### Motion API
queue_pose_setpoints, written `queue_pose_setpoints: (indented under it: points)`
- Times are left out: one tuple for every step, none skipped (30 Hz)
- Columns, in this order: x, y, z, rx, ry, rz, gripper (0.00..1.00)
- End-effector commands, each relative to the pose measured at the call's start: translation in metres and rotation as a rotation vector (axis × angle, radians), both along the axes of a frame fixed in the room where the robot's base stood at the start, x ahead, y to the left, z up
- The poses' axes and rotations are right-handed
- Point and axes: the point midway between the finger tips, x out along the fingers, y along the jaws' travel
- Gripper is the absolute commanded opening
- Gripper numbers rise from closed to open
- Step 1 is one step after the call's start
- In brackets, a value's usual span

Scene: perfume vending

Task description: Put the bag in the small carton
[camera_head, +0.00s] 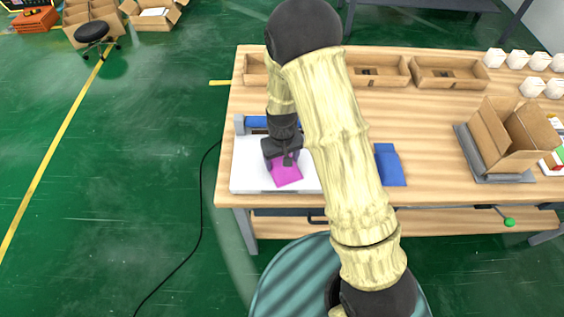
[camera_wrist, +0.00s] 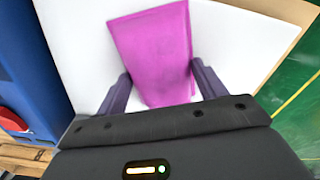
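The magenta bag (camera_head: 286,171) is at the white platform on the left of the table, below my gripper. In the wrist view, the bag (camera_wrist: 155,50) spans the space between my spread fingers. My gripper (camera_head: 285,160) points down over its upper edge and is open. In the wrist view, the fingertips of my gripper (camera_wrist: 161,72) are beside the bag's two edges; whether they touch it is unclear. An open cardboard carton (camera_head: 508,150) with raised flaps stands on a grey pad at the table's right.
A blue flat item (camera_head: 389,165) lies right of my arm. Shallow wooden trays (camera_head: 450,73) line the back, with several white pieces (camera_head: 519,59) at the back right. The white platform (camera_head: 250,170) has a blue part behind. Bare tabletop (camera_head: 430,135) lies before the carton.

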Motion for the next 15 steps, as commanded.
queue_pose_setpoints:
  points:
    - [0.0, 0.0, 0.0001, 0.0, 0.0, 0.0, 0.45]
    - [0.0, 0.0, 0.0001, 0.0, 0.0, 0.0, 0.45]
    - [0.0001, 0.0, 0.0002, 0.0, 0.0, 0.0, 0.41]
    - [0.0001, 0.0, 0.0002, 0.0, 0.0, 0.0, 0.41]
    - [0.0001, 0.0, 0.0002, 0.0, 0.0, 0.0, 0.41]
    - [0.0001, 0.0, 0.0002, 0.0, 0.0, 0.0, 0.41]
    - [0.0001, 0.0, 0.0002, 0.0, 0.0, 0.0, 0.41]
    - [0.0001, 0.0, 0.0003, 0.0, 0.0, 0.0, 0.41]
    - [0.0002, 0.0001, 0.0005, 0.0, -0.001, 0.0, 0.41]
    - [0.0003, 0.0001, 0.0009, 0.0, -0.001, 0.0, 0.41]
    - [0.0003, 0.0001, 0.0016, 0.0, -0.001, 0.0, 0.41]
    - [0.0003, 0.0002, 0.0029, 0.0, -0.001, 0.0, 0.41]
    - [0.0004, 0.0003, 0.0043, 0.001, -0.002, 0.0, 0.41]
    - [0.0005, 0.0003, 0.006, 0.001, -0.002, 0.0, 0.41]
    - [0.0006, 0.0004, 0.0087, 0.001, -0.002, 0.001, 0.41]
